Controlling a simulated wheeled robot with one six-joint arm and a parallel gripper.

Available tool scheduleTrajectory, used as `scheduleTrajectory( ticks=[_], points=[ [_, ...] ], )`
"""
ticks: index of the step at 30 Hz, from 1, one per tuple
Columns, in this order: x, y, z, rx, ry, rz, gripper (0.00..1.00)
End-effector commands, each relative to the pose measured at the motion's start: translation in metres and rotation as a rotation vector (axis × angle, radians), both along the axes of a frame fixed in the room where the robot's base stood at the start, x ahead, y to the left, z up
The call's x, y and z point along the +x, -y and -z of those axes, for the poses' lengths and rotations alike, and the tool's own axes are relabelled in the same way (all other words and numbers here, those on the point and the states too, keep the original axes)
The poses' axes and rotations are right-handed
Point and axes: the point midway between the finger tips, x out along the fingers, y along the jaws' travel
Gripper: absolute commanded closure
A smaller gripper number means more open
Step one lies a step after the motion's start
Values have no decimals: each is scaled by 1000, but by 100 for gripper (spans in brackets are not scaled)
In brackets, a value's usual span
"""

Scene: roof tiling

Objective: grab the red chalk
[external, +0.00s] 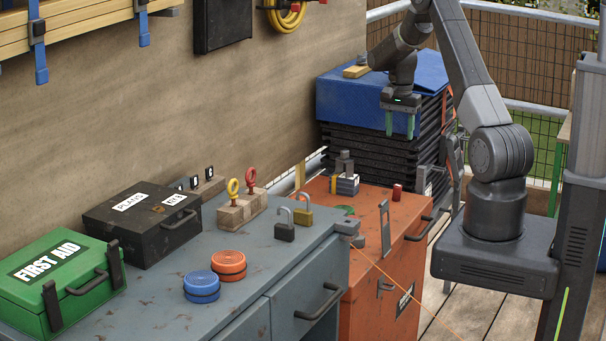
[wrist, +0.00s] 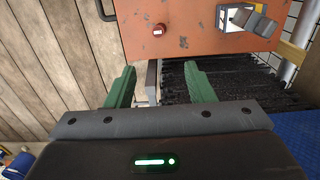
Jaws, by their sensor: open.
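The red chalk (external: 397,192) is a short red piece on top of the orange cabinet, near its right edge in the external view. In the wrist view the red chalk (wrist: 158,31) shows beyond the fingertips, near the cabinet's near edge. My gripper (external: 400,134) has green fingers pointing down and is open and empty. It is above the level of the chalk and apart from it, in front of the blue cover. In the wrist view my gripper (wrist: 160,73) shows both fingers spread, with the chalk in line with the gap.
The orange cabinet (external: 323,191) also carries a small block with a grey fitting (external: 345,181). A black stack (external: 372,160) under a blue cover (external: 342,100) stands behind it. The grey bench (external: 262,262) holds padlocks, boxes and two round tins. The cabinet top around the chalk looks clear.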

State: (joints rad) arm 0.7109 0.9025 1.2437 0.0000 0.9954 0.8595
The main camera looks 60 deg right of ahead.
Motion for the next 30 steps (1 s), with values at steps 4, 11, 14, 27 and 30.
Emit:
scheduleTrajectory(
  ticks=[4,11,14,27,30],
  points=[
    [0,0,0,0,0,0,51],
    [-3,-3,10,-20,19,-56,51],
    [-9,-8,24,-64,54,-175,51],
    [-40,-39,64,-346,160,-770,51],
    [-42,-41,65,-367,162,-812,51]
  ],
)
